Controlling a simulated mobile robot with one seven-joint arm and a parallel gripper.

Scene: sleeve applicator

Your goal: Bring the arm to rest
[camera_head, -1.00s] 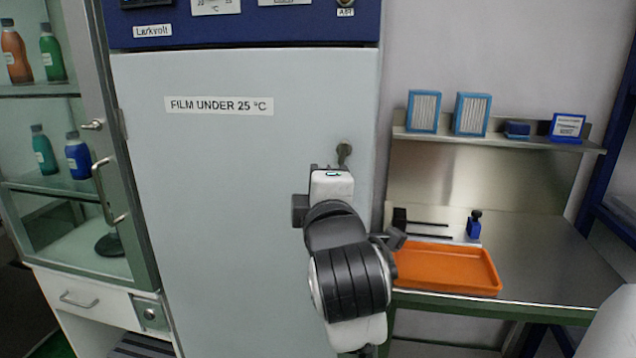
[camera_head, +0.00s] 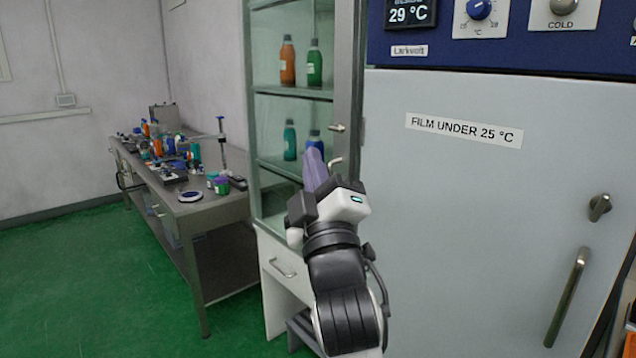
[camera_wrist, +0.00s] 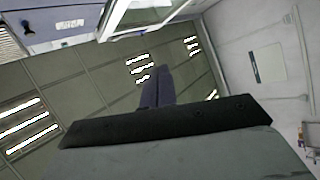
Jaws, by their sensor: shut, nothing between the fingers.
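My gripper (camera_head: 314,168) is raised in front of the glass cabinet in the head view, its purple-grey fingers pointing up. The fingers are together with nothing between them. In the wrist view the closed fingers (camera_wrist: 157,88) point toward the ceiling, with its lit panels behind them. My arm stands bent below the gripper, in front of the gap between the cabinet and the big grey unit. The gripper holds nothing and seems apart from the cabinet, though the exact distance cannot be told.
The grey unit with a film label (camera_head: 464,131) and a long handle (camera_head: 567,298) stands at right. The glass cabinet (camera_head: 342,60) holds several bottles. A steel bench (camera_head: 215,212) crowded with bottles is at left. Green floor (camera_head: 105,285) is open in front of it.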

